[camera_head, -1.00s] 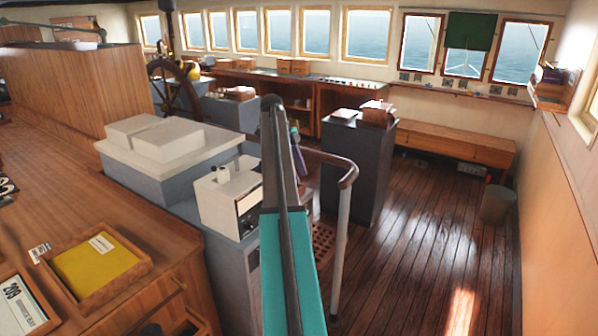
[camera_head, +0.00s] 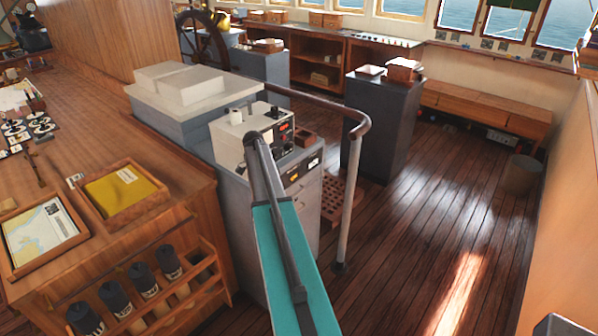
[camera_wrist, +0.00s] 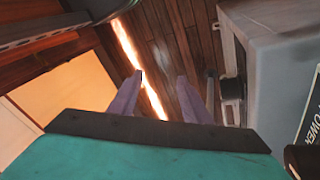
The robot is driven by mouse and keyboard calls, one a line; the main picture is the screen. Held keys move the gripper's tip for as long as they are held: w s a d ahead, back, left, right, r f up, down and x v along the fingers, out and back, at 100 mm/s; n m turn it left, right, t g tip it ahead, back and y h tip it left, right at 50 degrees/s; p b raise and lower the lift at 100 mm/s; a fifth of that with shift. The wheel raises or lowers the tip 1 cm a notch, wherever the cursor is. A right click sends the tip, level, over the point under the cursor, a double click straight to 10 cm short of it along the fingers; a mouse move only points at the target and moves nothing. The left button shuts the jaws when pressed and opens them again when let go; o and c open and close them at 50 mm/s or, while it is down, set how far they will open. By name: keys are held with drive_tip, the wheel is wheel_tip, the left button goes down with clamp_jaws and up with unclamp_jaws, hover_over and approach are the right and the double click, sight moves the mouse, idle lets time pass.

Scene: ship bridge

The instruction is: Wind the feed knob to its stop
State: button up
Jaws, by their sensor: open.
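A white instrument box (camera_head: 242,128) sits on a grey cabinet in the head view. Its dark front panel (camera_head: 284,140) carries small red and dark controls. I cannot tell which of them is the feed knob, and my arm covers part of the box. My gripper (camera_wrist: 159,90) is open in the wrist view, with two purple fingers apart and nothing between them. A grey housing (camera_wrist: 280,45) stands right of the fingers, with a dark and pale fitting (camera_wrist: 230,90) on its side. A dark label reading "POWER" (camera_wrist: 309,130) shows at the right edge.
A handrail (camera_head: 352,140) curves right of the cabinet. A dark pedestal (camera_head: 385,125) stands behind it. A wooden chart table (camera_head: 165,195) with trays is at left.

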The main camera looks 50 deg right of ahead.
drive_tip(key=s+a+f+n+b, duration=0.35)
drive_tip(key=a+f+n, duration=0.25)
drive_tip(key=a+f, duration=0.8)
drive_tip(key=s+a+f+n+b, duration=0.2)
drive_tip(key=s+a+f+n, duration=0.3)
drive_tip(key=a+f, duration=0.8)
drive_tip(key=s+a+f+n+g+b, duration=0.1)
drive_tip(key=s+a+f+n+b, duration=0.5)
drive_tip(key=s+a+f+n, duration=0.7)
drive_tip(key=s+a+f, duration=0.4)
drive_tip(key=s+a, duration=0.3)
drive_tip(key=s, duration=0.1)
drive_tip(key=shift+s+a+f+g+y+b, duration=0.2)
drive_tip(key=shift+s+f+g+y+b, duration=0.1)
drive_tip(key=shift+f+b, duration=0.05)
drive_tip(key=c, duration=0.3)
drive_tip(key=shift+d, duration=0.15)
